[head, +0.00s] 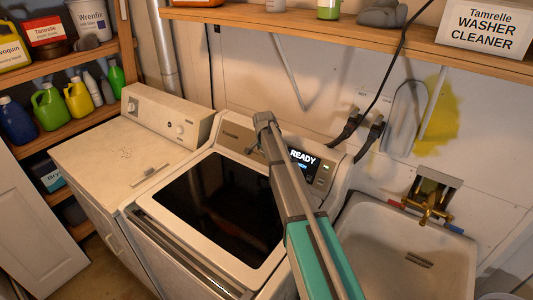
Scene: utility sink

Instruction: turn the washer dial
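The top-load washer (163,237) stands in the middle, with a dark glass lid and a raised rear panel. Its lit display (303,158) reads READY. My arm crosses in front of this panel and hides part of it; I cannot make out a dial there. My gripper (257,143) seems to be at the arm's far end, close to the panel in the picture. Its fingers are too small and covered to tell open from shut, and I cannot tell whether it touches anything. A round knob (181,130) shows on the left machine's panel.
The worn white machine (90,157) stands against the washer's left side. A sink (370,235) with a brass faucet (429,207) is at right. A wooden shelf (350,24) runs above the panel. Shelves with bottles are at far left. A black cable hangs behind the washer.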

